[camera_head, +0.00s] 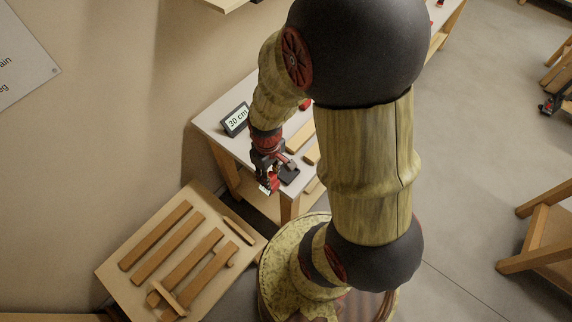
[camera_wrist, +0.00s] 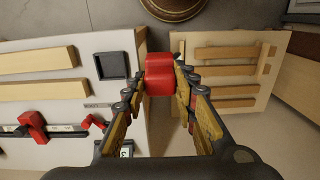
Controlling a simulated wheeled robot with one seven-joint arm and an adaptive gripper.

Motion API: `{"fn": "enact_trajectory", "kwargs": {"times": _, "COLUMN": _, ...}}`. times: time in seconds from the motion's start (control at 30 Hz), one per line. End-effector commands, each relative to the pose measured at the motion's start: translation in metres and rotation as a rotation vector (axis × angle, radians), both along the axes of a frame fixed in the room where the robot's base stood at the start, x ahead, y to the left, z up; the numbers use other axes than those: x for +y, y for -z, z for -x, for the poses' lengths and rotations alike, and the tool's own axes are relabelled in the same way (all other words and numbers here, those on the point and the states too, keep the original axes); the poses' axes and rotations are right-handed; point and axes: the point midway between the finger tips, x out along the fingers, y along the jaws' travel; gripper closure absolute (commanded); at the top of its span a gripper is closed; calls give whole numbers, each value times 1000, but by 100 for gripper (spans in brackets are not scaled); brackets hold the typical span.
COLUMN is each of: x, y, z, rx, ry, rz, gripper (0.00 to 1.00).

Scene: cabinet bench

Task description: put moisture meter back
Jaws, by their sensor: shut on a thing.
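My gripper (camera_wrist: 160,92) is shut on a red block-like thing (camera_wrist: 159,68), which I take to be the moisture meter. In the head view my gripper (camera_head: 269,178) hangs at the near edge of the small white-topped bench, with a bit of red and a pale patch at its tips. In the wrist view the meter is held over the gap between bench and board, right of a dark square holder (camera_wrist: 112,65) on the bench top. The holder looks empty and has a small label (camera_wrist: 97,105) beside it. The holder also shows in the head view (camera_head: 290,175).
The bench top (camera_head: 213,121) carries wooden strips (camera_wrist: 38,60), a red clamp (camera_wrist: 33,126) on a bar and a "30 cm" display (camera_head: 236,119). A low board (camera_head: 113,267) with several wooden strips stands beside the bench. Open floor (camera_head: 470,190) lies to the right.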

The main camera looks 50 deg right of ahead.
Motion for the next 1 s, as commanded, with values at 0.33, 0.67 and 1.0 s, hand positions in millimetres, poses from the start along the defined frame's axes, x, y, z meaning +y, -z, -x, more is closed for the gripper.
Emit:
{"fn": "enact_trajectory", "kwargs": {"times": 0.33, "x": -26, "y": 1, "z": 1, "rx": 3, "ry": 2, "rz": -2, "gripper": 100}}
{"fn": "enact_trajectory", "kwargs": {"times": 0.67, "x": -87, "y": 35, "z": -30, "rx": 4, "ry": 0, "rz": -2, "gripper": 100}}
{"fn": "enact_trajectory", "kwargs": {"times": 1.0, "x": -119, "y": 78, "z": -48, "rx": 0, "ry": -3, "rz": 0, "gripper": 100}}
